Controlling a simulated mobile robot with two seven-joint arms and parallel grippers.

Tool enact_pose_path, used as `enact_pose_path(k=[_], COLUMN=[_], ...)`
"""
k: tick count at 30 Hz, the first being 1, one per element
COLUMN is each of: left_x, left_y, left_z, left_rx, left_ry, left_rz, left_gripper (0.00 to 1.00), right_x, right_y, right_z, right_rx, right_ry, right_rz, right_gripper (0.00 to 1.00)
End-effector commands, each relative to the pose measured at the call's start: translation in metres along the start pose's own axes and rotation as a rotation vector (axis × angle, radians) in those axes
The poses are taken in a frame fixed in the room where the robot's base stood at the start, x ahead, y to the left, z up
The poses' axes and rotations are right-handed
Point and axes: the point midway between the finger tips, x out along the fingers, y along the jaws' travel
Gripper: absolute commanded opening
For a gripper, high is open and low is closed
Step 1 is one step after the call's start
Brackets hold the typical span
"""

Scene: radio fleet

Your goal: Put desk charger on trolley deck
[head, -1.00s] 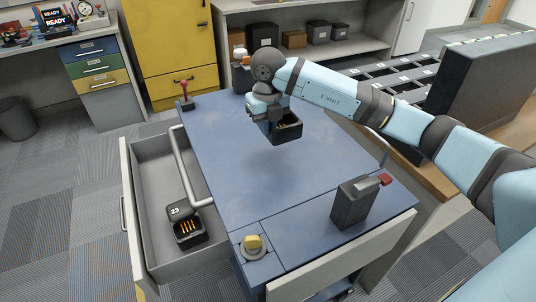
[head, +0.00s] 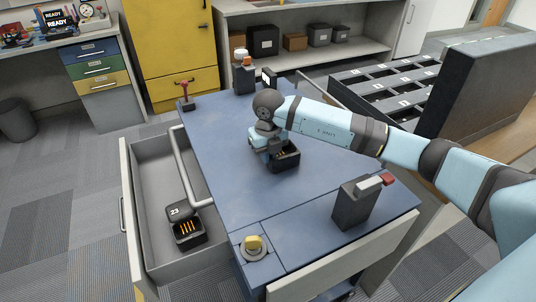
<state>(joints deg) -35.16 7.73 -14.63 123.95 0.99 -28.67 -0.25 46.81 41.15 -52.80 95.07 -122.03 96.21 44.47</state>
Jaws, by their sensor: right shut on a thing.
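The desk charger, a small black open-topped box (head: 287,160), is at the middle of the blue trolley deck (head: 230,180). My right gripper (head: 272,156) is shut on its left side. The charger's base looks to be at or very close to the deck; I cannot tell whether it touches. The fingertips are partly hidden by the gripper body and the charger. My left gripper is not in view.
An open drawer (head: 153,190) on the left holds another black charger (head: 187,232) marked 23. The deck's left middle is clear.

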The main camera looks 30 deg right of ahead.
Motion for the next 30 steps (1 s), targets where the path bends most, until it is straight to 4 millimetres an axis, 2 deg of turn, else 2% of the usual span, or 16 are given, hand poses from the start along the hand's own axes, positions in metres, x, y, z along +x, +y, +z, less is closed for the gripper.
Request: enact_pose_path(k=[2,3,6,14,17,20,30], left_x=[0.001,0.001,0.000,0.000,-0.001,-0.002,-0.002], left_y=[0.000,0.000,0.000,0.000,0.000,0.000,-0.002], left_z=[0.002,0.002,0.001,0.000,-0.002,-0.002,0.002], left_rx=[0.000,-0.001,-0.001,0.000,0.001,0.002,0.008], left_ry=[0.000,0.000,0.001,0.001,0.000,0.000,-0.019], left_rz=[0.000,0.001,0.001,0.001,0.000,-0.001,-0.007], left_gripper=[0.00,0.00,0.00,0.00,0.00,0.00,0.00], right_x=[0.003,0.004,0.003,0.002,-0.004,-0.017,-0.088], right_y=[0.000,0.000,0.000,0.000,0.000,0.000,0.000], right_z=[0.000,0.000,0.000,0.000,0.000,0.001,0.001], right_rx=[0.000,0.000,0.000,0.000,0.000,0.001,0.001], right_ry=[0.000,0.000,0.001,0.000,-0.001,-0.002,-0.004], right_rz=[0.000,0.000,0.000,0.000,0.000,0.001,0.000], right_gripper=[0.00,0.11,0.34,0.34,0.34,0.34,0.34])
